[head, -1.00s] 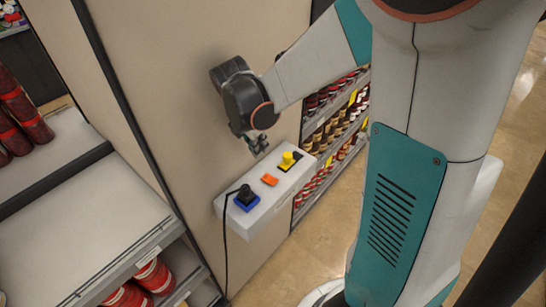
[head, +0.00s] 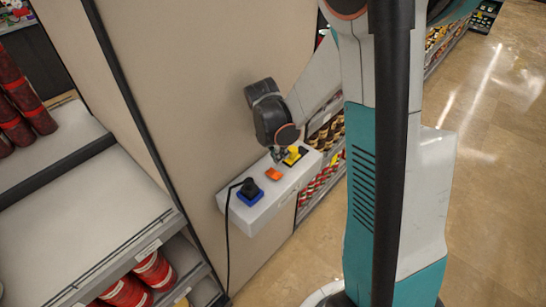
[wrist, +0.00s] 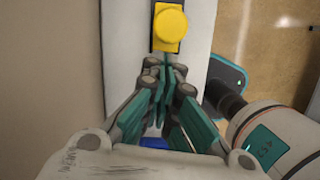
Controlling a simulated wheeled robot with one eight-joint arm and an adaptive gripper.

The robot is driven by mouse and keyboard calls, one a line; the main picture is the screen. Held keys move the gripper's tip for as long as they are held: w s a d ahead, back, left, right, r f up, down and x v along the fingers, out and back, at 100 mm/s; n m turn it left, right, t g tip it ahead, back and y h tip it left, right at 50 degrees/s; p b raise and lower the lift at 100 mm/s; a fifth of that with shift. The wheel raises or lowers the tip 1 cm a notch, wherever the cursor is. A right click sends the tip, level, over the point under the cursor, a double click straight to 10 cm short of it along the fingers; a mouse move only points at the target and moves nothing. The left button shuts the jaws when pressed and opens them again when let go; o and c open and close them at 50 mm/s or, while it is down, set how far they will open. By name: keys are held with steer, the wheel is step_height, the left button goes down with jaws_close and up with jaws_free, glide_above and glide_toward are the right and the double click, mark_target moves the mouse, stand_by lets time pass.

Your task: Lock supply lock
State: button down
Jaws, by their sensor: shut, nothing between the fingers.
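A white panel box (head: 240,212) juts from the beige wall. On it are a yellow knob (head: 293,153) on a black plate, a small orange piece (head: 273,174), and a black plug (head: 249,189) in a blue base. No label shows which of these is the supply lock. My gripper (head: 278,157) is shut and empty, low over the box between the orange piece and the knob. In the wrist view its fingertips (wrist: 164,72) are together just below the yellow knob (wrist: 170,26). I cannot tell whether they touch anything. The fingers hide the orange piece there.
A black cable (head: 228,250) hangs from the plug along the wall. A shelf (head: 90,220) with red goods stands at the left. Stocked shelves (head: 325,140) lie behind the box at the right. The floor (head: 480,200) at the right is clear.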

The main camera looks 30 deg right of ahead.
mark_target(289, 149)
steer(key=shift+d, duration=0.25)
steer(key=d, duration=0.1)
steer(key=w+d, duration=0.1)
steer(key=d, duration=0.2)
steer(key=shift+w+d+b, duration=0.2)
steer(key=shift+w+b, duration=0.1)
steer(key=shift+w, duration=0.05)
steer(key=shift+a, duration=0.1)
steer(key=shift+a, duration=0.35)
steer(key=a, duration=0.2)
steer(key=shift+s+a, duration=0.25)
steer(key=shift+a, duration=0.1)
steer(key=shift+s+a+r, duration=0.25)
steer(key=shift+a+r, duration=0.25)
steer(key=shift+r, duration=0.35)
steer(key=p+v, duration=0.2)
steer(key=v, duration=0.6)
steer(key=shift+r, duration=0.2)
